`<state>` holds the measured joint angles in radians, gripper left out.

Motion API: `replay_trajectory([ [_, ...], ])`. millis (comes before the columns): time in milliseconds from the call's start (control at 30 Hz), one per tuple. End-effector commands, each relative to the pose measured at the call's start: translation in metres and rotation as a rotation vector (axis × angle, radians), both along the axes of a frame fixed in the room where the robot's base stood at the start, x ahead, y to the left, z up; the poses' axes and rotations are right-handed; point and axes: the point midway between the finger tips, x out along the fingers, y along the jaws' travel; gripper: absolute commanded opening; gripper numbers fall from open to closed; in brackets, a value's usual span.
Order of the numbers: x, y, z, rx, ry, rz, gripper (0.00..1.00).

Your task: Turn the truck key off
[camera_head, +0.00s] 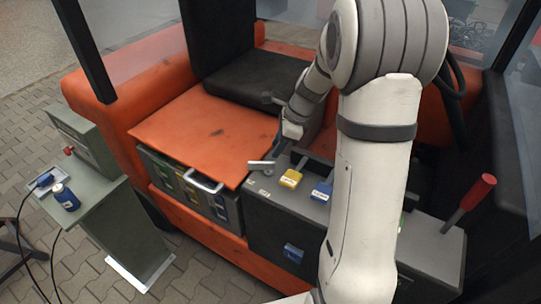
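My white arm comes down in front of the orange truck (205,125). My gripper (281,148) is at the end of the slim grey wrist, just above the back left part of the dark grey control console (262,212). The fingers are small and partly hidden, so I cannot tell whether they are open or shut. A small light-grey piece (260,164) lies just below and left of my gripper, at the console's left end. I cannot make out for sure whether it is the key. My arm hides part of the console's right half.
A yellow-labelled block (291,178) and a blue-labelled block (321,190) sit on the console. A red-handled lever (470,198) stands at the right. The black seat (255,80) is behind. A green cabinet (115,215) with a blue can (65,197) stands at the left.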

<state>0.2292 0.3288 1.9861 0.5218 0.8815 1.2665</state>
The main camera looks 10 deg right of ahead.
Motion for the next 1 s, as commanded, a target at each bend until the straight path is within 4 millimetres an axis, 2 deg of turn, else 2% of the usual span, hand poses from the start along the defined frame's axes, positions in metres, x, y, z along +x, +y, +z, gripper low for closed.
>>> replay_trajectory([
  [200,0.002,0.014,-0.033,-0.001,0.005,0.005,0.33],
  [400,0.005,0.023,-0.055,-0.002,0.002,0.007,0.33],
  [767,0.006,0.026,-0.061,-0.003,-0.001,0.008,0.33],
  [1000,0.006,0.026,-0.061,-0.003,-0.001,0.008,0.13],
])
